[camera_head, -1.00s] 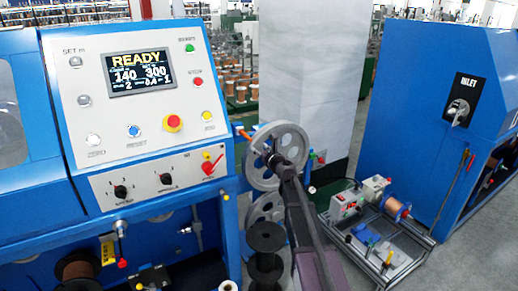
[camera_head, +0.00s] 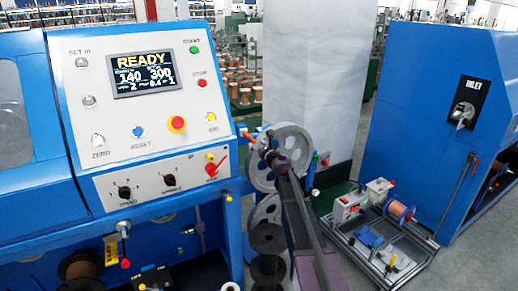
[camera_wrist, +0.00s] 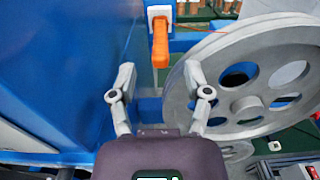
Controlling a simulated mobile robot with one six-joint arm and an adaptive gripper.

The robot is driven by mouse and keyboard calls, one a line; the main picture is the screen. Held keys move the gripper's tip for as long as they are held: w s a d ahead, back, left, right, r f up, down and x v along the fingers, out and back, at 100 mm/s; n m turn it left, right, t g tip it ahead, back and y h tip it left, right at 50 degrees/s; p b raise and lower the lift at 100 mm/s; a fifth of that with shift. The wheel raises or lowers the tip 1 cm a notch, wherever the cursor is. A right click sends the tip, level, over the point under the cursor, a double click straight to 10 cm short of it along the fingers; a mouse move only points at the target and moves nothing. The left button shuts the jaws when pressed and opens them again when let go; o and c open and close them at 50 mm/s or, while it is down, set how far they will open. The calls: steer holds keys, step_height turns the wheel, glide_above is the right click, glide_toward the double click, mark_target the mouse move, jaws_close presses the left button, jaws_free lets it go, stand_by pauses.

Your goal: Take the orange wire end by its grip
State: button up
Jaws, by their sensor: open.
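The orange grip (camera_wrist: 160,45) of the wire end hangs upright below a white holder on the blue frame, ahead of my gripper in the wrist view. It also shows small in the head view (camera_head: 248,136), left of the grey pulley. A thin orange-red wire (camera_wrist: 203,30) runs from near it toward the pulley. My gripper (camera_wrist: 160,76) is open and empty, its two fingers spread either side of the grip's line, with the grip beyond the fingertips. In the head view my gripper (camera_head: 268,150) is in front of the pulley, partly hidden by my arm.
The large grey spoked pulley (camera_wrist: 260,75) stands close to the right finger. The blue machine body (camera_wrist: 65,70) is on the left. A control panel reading READY (camera_head: 145,115) and a floor-level cart (camera_head: 385,265) flank my arm in the head view.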

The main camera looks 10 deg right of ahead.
mark_target(255, 143)
steer(key=shift+x, duration=1.95)
jaws_close()
